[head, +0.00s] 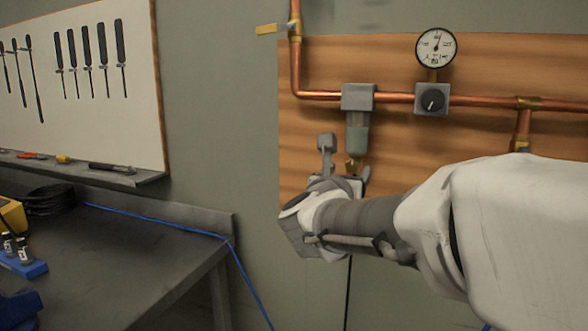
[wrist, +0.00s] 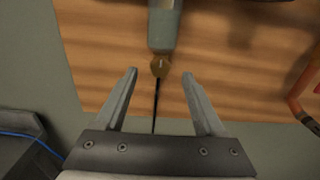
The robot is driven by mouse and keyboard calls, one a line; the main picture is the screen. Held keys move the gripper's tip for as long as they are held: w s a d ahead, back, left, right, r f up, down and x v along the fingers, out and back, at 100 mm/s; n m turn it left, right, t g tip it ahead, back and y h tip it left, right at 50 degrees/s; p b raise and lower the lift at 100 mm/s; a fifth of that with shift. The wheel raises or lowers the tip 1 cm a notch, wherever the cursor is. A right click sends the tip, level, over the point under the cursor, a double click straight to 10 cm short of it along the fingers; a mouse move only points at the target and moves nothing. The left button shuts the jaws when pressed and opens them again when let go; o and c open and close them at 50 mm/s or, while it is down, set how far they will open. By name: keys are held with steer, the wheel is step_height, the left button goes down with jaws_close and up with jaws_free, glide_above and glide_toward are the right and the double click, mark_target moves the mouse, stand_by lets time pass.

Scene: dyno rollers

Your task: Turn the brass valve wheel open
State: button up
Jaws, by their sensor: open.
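A small brass piece (head: 352,165), which looks like the valve wheel, sits under the grey filter bowl (head: 357,138) on the wooden panel. In the wrist view the brass piece (wrist: 160,67) shows at the bottom of the bowl (wrist: 163,28), with a thin dark line hanging below it. My gripper (head: 347,160) is open and empty. In the wrist view my gripper (wrist: 160,73) has its two fingertips left and right of the brass piece in the picture, with gaps on both sides. How far the tips are from it in depth I cannot tell. My arm partly hides the area in the head view.
Copper pipe (head: 390,98) runs above, with a pressure gauge (head: 436,47) and a dark knob (head: 432,101). A yellow lever (head: 270,29) is at upper left. A workbench (head: 130,255) with a blue hose (head: 150,219) stands left. Open wall lies between bench and panel.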

mark_target(352, 165)
steer(key=shift+x, duration=1.65)
steer(key=shift+s, duration=0.1)
jaws_close()
